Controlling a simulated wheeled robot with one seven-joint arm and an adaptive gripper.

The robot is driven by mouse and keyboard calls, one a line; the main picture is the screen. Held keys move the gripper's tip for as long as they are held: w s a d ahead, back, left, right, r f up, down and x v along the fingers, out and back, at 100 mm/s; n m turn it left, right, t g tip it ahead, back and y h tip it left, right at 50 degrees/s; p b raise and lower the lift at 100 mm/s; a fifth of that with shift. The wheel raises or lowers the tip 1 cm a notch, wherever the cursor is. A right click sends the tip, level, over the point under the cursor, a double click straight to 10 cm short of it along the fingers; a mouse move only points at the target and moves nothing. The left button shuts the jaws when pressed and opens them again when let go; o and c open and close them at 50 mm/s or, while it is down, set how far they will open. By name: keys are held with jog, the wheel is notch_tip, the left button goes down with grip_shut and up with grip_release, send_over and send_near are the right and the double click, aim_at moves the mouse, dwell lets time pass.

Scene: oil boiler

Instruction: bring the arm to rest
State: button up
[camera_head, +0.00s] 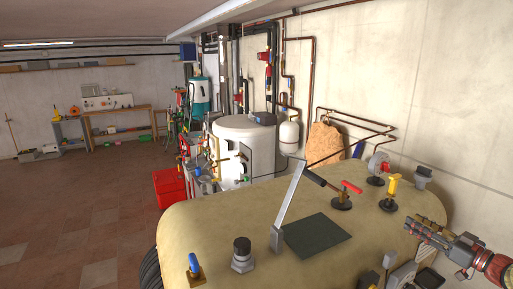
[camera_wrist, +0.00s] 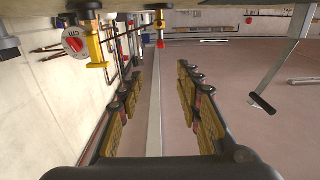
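My gripper (camera_head: 418,228) is at the right of the head view, above the right end of a large beige tank (camera_head: 215,228). In the wrist view my gripper (camera_wrist: 162,76) shows two fingers standing apart with nothing between them. On the tank top are a raised metal lever with a black grip (camera_head: 289,205), a red-handled valve (camera_head: 345,192), a yellow valve (camera_head: 390,193) and a round gauge (camera_head: 377,166). The wrist view shows the tank upside down along its top edge, with the yellow valve (camera_wrist: 95,45) left of the fingers.
A dark square plate (camera_head: 317,236) lies on the tank top, near a black-capped fitting (camera_head: 242,254) and a blue-handled valve (camera_head: 194,266). A white boiler (camera_head: 243,135), pipes and a red crate (camera_head: 168,187) stand behind. The tiled floor at left is open. A wall closes off the right side.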

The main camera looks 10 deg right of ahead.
jog(key=s+d+f+m+g+h, duration=0.1)
jog(key=d+f+m+h, duration=0.1)
jog(key=d+f+h, duration=0.4)
jog(key=d+f+m+g+h, duration=0.1)
jog(key=d+f+m+h, duration=0.1)
jog(key=d+h, duration=0.35)
jog(key=s+d+f+m+g+h+b, duration=0.2)
jog(key=s+f+m+g+h+b, duration=0.15)
jog(key=s+f+g, duration=0.45)
jog(key=s+a+f+n+y+b, duration=0.1)
jog(key=s+a+f+y+b, duration=0.2)
jog(key=a, duration=1.5)
jog(key=s+a+f+n+g+y+b, duration=0.1)
jog(key=s+a+f+y+b, duration=0.2)
jog(key=a, duration=1.5)
jog(key=s+a+f+n+y+b, duration=0.1)
jog(key=s+a+f+y+b, duration=0.1)
jog(key=s+a+f+b, duration=0.5)
jog(key=shift+s+a+f+y+b, duration=0.35)
jog(key=shift+s+a+b, duration=2.8)
jog(key=shift+a+b, duration=2.15)
jog(key=shift+a+n+p, duration=0.25)
jog(key=shift+a+p, duration=0.25)
jog(key=shift+p, duration=0.05)
